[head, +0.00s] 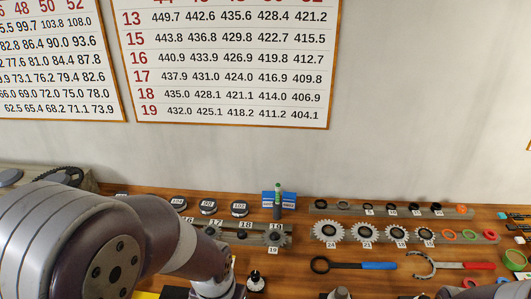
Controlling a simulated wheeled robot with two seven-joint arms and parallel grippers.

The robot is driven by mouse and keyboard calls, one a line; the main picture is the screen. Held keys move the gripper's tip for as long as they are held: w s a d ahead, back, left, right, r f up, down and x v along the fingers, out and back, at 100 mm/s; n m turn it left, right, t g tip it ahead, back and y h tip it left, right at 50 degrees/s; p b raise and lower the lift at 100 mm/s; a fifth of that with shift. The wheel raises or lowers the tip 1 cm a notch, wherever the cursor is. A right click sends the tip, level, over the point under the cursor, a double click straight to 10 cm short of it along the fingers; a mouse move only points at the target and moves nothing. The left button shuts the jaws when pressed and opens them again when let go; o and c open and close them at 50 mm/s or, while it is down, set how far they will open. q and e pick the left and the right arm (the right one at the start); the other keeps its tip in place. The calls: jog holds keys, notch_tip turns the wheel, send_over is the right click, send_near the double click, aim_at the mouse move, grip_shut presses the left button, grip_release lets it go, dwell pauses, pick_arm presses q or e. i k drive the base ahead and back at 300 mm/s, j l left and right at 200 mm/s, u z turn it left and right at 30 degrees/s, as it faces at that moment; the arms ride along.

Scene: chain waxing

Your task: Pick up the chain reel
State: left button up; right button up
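I cannot make out a chain reel for certain in the head view. A dark ridged round thing (66,176) shows at the far left on the bench, partly hidden behind my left arm; I cannot tell if it is the reel. My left arm fills the lower left and runs down out of the bottom edge, so its gripper is out of view.
The wooden bench (360,283) runs along a wall with number charts (235,60). Toothed sprockets (330,230) stand in a row with numbered tags. A blue-handled tool (378,266) and a red-handled tool (478,266) lie in front. A green-topped bottle (278,205) stands mid-bench.

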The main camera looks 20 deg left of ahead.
aim_at(239, 208)
jog(key=i+j+u, duration=0.1)
jog(key=u, duration=0.75)
jog(key=j, duration=0.1)
